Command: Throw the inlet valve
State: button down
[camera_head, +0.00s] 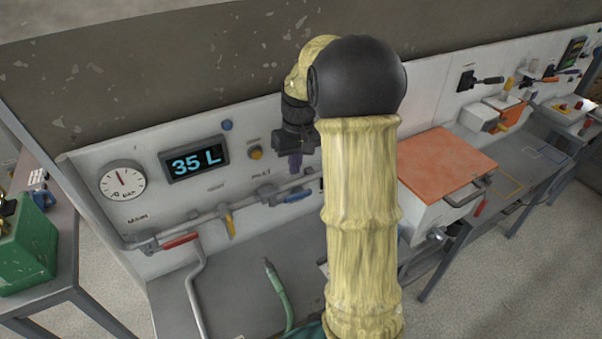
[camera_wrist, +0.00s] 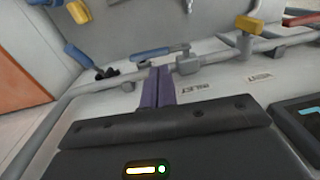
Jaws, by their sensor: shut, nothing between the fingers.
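The pipe along the panel carries a blue lever (camera_head: 296,196) near the label that reads INLET (camera_head: 262,174). The blue lever lies roughly along the pipe. In the wrist view the blue lever (camera_wrist: 160,52) runs sideways just beyond my fingertips, with the INLET label (camera_wrist: 195,88) to its right. My gripper (camera_head: 295,168) is shut and empty, in front of the panel and above the lever. Its purple fingers also show in the wrist view (camera_wrist: 158,72), pointing at the pipe beside the blue lever. I cannot tell whether they touch it.
A yellow lever (camera_head: 230,223) hangs down and a red lever (camera_head: 180,240) lies along the same pipe to the left. A gauge (camera_head: 122,181) and a display reading 35 L (camera_head: 194,160) are above. My arm hides the panel's middle.

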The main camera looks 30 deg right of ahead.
notch_tip(320, 180, up, 3)
jog(key=p, duration=0.1)
send_over(300, 193)
jog(key=d, duration=0.2)
jog(key=shift+w+y, duration=0.1)
jog(key=shift+y, duration=0.2)
jog(key=shift+f, duration=0.1)
jog(key=f+p, duration=0.1)
jog(key=f, duration=0.3)
jog(key=a+f+p, duration=0.1)
jog(key=f+p, duration=0.1)
jog(key=f, duration=0.3)
jog(key=f+p, duration=0.2)
jog(key=f, duration=0.2)
jog(key=shift+a+f, duration=0.25)
jog(key=shift+f, duration=0.1)
